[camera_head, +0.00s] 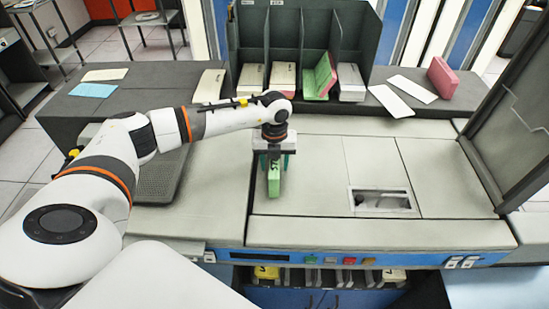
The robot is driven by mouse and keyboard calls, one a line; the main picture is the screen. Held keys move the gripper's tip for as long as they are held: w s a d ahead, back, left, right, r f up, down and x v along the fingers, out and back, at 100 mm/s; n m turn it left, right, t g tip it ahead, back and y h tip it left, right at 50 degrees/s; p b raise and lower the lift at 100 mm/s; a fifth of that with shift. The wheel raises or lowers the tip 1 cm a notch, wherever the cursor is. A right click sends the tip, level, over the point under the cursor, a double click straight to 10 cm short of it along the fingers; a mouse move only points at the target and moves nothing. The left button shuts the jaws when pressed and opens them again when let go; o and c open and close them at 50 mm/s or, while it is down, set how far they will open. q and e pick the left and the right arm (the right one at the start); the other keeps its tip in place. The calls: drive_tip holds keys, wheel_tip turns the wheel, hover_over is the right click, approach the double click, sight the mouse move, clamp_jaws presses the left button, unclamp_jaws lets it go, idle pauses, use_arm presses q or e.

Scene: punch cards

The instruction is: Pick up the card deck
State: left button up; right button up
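A green card deck (274,181) with dark marks on its front end stands on edge on the light machine top, left of centre. My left gripper (274,164) points straight down over the deck's far part. Its teal fingers show to the left and right of the deck and look spread wider than it, so the gripper looks open around it. The deck's far end is hidden under the gripper. My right gripper is not in view.
A dark rack (345,35) with several compartments of card decks stands at the back; one holds another green deck (320,76). A dark upright panel (515,130) bounds the right side. The machine top right of the deck is clear.

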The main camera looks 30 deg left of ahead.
use_arm(q)
drive_tip(key=c, duration=1)
clamp_jaws()
drive_tip(key=shift+w, duration=0.1)
